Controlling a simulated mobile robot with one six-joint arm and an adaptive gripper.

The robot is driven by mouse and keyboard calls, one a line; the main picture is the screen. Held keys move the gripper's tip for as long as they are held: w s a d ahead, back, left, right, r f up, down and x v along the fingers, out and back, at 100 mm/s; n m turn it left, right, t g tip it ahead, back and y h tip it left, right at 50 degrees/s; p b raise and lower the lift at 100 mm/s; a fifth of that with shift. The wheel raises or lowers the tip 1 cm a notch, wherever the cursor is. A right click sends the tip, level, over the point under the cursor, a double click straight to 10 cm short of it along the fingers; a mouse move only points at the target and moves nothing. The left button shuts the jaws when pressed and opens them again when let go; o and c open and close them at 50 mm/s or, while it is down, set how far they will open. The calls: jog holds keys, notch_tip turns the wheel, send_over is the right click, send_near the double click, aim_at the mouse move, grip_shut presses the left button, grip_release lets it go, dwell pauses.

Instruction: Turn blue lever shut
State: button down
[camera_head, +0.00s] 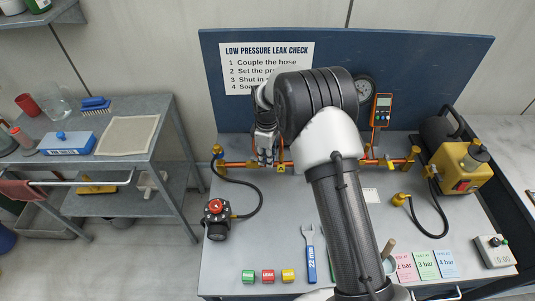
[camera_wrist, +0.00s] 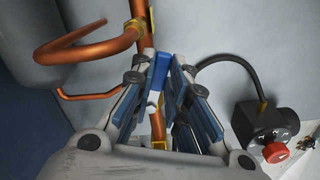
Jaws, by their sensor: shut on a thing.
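The blue lever (camera_wrist: 159,72) shows in the wrist view as a short blue bar beside the copper pipe (camera_wrist: 156,124). My gripper (camera_wrist: 163,60) has its fingertips on either side of the lever and is shut on it. In the head view my gripper (camera_head: 266,157) is down at the left part of the copper pipe run (camera_head: 236,164), in front of the blue back board. The lever is hidden there behind my gripper and arm. I cannot tell the exact angle of the lever to the pipe.
A black device with a red knob (camera_head: 215,207) and its black hose lie left of my gripper. A gauge (camera_head: 364,89), an orange meter (camera_head: 382,109) and a yellow pump (camera_head: 463,166) stand to the right. The bench front holds a blue wrench (camera_head: 310,262) and small coloured blocks.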

jog(key=shift+s+a+m+p, duration=0.35)
jog(key=shift+s+a+m, duration=0.35)
jog(key=shift+m, duration=1.55)
jog(key=shift+s+a+m+p, duration=0.45)
jog(key=shift+a+m, duration=0.45)
jog(key=shift+m, duration=1.4)
jog(key=shift+s+a+m+p, duration=0.25)
jog(key=shift+s+a+m, duration=0.5)
jog(key=shift+m, duration=1.5)
jog(key=shift+w+a, duration=0.1)
jog(key=c, duration=1.6)
grip_release()
jog(key=shift+o, duration=0.2)
notch_tip(320, 180, up, 12)
